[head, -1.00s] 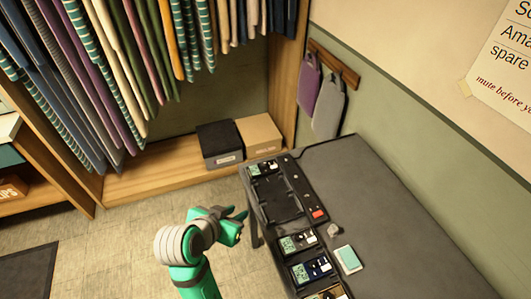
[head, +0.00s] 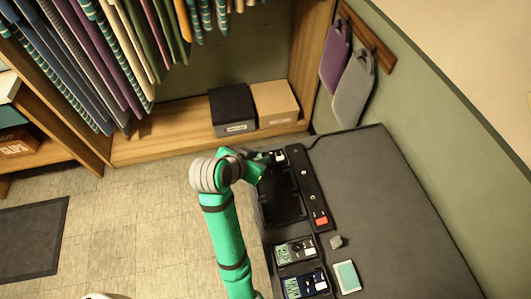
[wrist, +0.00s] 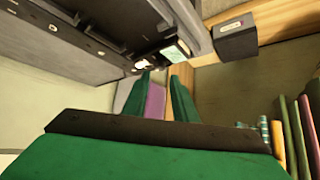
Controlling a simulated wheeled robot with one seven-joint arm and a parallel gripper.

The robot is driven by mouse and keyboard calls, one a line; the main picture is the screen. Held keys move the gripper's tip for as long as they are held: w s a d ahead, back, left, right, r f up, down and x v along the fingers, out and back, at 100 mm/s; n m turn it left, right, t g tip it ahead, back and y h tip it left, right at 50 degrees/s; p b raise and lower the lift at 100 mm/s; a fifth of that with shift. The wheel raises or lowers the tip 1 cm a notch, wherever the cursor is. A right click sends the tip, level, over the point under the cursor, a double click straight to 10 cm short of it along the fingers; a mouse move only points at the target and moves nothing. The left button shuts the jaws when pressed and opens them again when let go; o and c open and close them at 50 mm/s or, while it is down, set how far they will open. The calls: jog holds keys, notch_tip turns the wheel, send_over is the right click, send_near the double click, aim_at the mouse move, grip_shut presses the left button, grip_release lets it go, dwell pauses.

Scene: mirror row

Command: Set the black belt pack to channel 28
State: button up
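My gripper (head: 268,160) is at the far end of the dark rack (head: 309,190) on the grey table, over or beside the far belt pack. In the wrist view its two green fingers (wrist: 158,98) stand apart with nothing held between them. The far pack (wrist: 172,52) is dark with a pale screen and shows just beyond the fingertips; in the head view my gripper hides most of it. A dark pack with a greenish screen (head: 295,250) lies in the near part of the rack. A blue pack (head: 306,284) lies below it. Channel numbers are too small to read.
The grey table (head: 385,220) is mostly clear on the right. A red button (head: 321,221), a small grey lump (head: 336,242) and a teal-and-white card (head: 347,276) are near the packs. Boxes (head: 276,103) stand on a wooden shelf behind. Grey and purple bags (head: 352,88) hang on the wall.

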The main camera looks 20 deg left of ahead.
aim_at(268, 154)
jog(key=x, duration=0.6)
jog(key=shift+s, duration=0.1)
grip_shut()
